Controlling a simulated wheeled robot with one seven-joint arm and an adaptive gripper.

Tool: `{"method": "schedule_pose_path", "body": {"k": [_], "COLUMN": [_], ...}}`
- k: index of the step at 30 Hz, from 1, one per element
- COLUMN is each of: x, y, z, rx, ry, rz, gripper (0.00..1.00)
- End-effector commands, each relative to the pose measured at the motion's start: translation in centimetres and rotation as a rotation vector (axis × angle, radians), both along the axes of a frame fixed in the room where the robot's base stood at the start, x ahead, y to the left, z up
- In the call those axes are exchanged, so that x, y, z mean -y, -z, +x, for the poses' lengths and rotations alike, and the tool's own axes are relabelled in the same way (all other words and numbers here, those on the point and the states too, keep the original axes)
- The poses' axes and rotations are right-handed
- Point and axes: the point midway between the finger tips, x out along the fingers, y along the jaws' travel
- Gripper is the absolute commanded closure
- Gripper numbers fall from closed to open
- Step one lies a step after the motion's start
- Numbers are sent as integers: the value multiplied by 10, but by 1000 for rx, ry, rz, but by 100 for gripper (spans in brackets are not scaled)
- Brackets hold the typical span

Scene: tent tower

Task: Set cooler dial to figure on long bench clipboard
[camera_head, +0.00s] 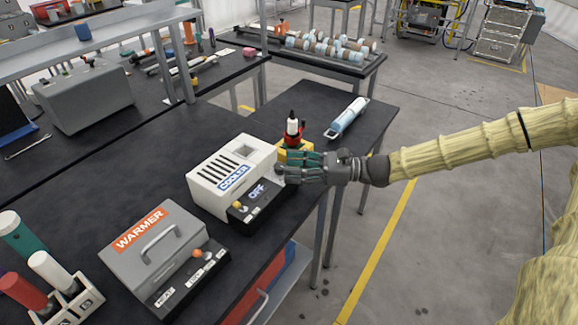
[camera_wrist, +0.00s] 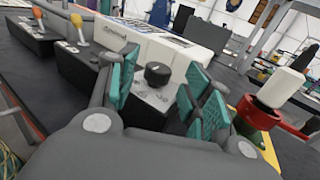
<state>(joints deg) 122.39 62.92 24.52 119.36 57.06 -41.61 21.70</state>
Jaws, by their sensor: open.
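The cooler (camera_head: 233,178) is a white slotted box with a blue label on the dark bench, with OFF on its black front panel (camera_head: 258,198). My gripper (camera_head: 281,169) is at its right end. In the wrist view, the cooler's black round dial (camera_wrist: 157,73) stands above a pale marked plate (camera_wrist: 152,97). My open gripper (camera_wrist: 158,86) has its green-padded fingers on either side of the dial; whether they touch it cannot be told. The dial is hidden behind my fingers in the head view. I cannot make out the clipboard or its figure.
Close beyond my gripper are a red-and-white bottle (camera_head: 293,127) in a yellow base and a blue-white cylinder (camera_head: 347,117).

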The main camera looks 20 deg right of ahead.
Motion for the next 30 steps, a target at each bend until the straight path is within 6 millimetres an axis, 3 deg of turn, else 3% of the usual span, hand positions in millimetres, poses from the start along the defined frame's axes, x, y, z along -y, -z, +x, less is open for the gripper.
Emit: {"method": "schedule_pose_path", "body": {"k": [18, 30], "x": [73, 94], "y": [-1, 0], "z": [-28, -37], "rx": [2, 0], "ry": [3, 2], "rz": [1, 1], "gripper": [51, 51]}}
